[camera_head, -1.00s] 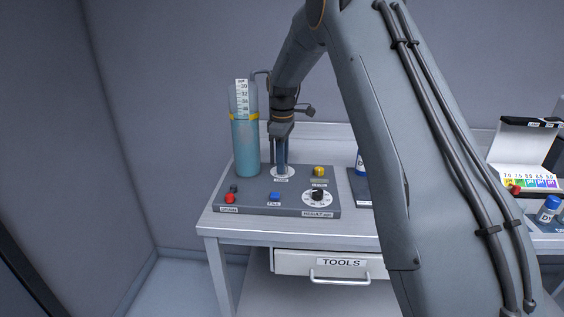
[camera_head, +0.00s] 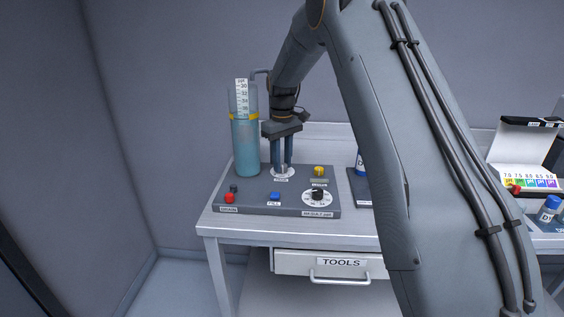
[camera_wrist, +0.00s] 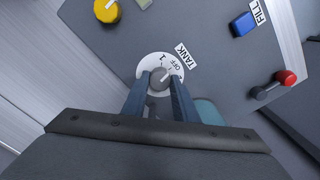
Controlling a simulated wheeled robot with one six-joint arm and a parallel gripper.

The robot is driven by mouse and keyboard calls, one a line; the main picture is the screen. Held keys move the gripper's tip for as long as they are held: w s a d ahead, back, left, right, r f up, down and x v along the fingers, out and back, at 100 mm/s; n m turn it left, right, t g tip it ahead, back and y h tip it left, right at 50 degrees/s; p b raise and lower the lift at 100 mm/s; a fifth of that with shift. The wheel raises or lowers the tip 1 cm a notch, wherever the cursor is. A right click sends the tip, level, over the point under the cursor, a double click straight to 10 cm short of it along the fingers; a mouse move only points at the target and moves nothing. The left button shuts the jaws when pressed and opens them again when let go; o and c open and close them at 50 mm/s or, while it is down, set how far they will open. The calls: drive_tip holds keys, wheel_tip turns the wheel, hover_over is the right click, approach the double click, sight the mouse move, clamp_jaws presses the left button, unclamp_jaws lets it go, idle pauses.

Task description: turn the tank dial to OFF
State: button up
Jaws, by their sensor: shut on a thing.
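The tank dial is a grey knob (camera_wrist: 158,79) with a white pointer line, on a round white plate (camera_wrist: 150,62) marked OFF and 1, beside a TANK label. In the wrist view the pointer aims up and right, toward the OFF side; its exact alignment is hard to tell. My gripper (camera_wrist: 160,88) points down with one finger on each side of the knob, shut on it. In the head view my gripper (camera_head: 282,168) stands over the dial at the back middle of the grey panel (camera_head: 255,203); the fingers partly hide the dial there.
A tall liquid cylinder (camera_head: 246,145) with a yellow band stands close left of my gripper. A TOOLS drawer (camera_head: 325,263) is below.

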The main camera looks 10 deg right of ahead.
sight(282, 165)
drive_tip(key=shift+w+r+m, duration=0.1)
drive_tip(key=shift+m, duration=0.7)
drive_tip(key=o, duration=1.1)
drive_tip(key=shift+c, duration=0.2)
drive_tip(key=shift+r+b, duration=1)
drive_tip(key=shift+r, duration=2.9)
